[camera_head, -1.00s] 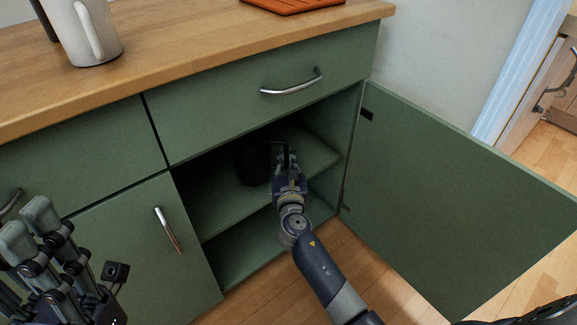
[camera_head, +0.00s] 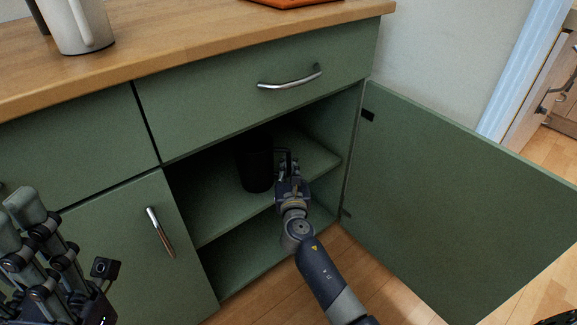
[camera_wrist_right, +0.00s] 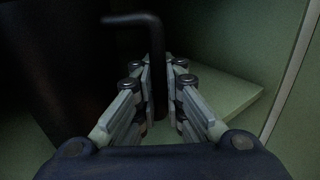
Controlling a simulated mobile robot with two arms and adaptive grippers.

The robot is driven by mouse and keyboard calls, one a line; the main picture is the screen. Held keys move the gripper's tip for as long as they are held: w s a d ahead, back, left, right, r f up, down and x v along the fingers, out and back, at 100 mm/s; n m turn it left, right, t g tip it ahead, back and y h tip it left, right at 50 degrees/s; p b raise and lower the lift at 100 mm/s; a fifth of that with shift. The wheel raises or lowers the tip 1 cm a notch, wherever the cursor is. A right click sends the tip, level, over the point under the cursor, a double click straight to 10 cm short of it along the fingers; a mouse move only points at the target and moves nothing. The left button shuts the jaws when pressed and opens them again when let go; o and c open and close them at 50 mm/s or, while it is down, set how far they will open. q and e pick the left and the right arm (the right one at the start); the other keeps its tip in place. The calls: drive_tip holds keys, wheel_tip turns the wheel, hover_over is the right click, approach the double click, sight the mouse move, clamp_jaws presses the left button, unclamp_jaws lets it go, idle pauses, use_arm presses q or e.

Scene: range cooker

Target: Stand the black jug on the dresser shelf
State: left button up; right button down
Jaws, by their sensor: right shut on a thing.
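The black jug (camera_head: 256,170) is upright inside the open dresser, at the middle shelf (camera_head: 215,212). I cannot tell whether its base touches the shelf. My right gripper (camera_head: 287,168) reaches into the dresser and is shut on the jug's handle. In the right wrist view the dark handle (camera_wrist_right: 156,62) runs down between the fingers (camera_wrist_right: 158,100), and the jug's body (camera_wrist_right: 62,70) fills the left side. My left gripper (camera_head: 22,215) is at the lower left of the head view, open and empty, away from the jug.
The dresser door (camera_head: 455,205) is swung open to the right. A drawer with a metal handle (camera_head: 290,80) is above the opening, and a closed door (camera_head: 120,245) is to its left. A pale mug (camera_head: 78,25) and an orange-brown item (camera_head: 290,2) are on the worktop.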

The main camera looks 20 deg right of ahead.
drive_tip(key=c, duration=1.7)
unclamp_jaws()
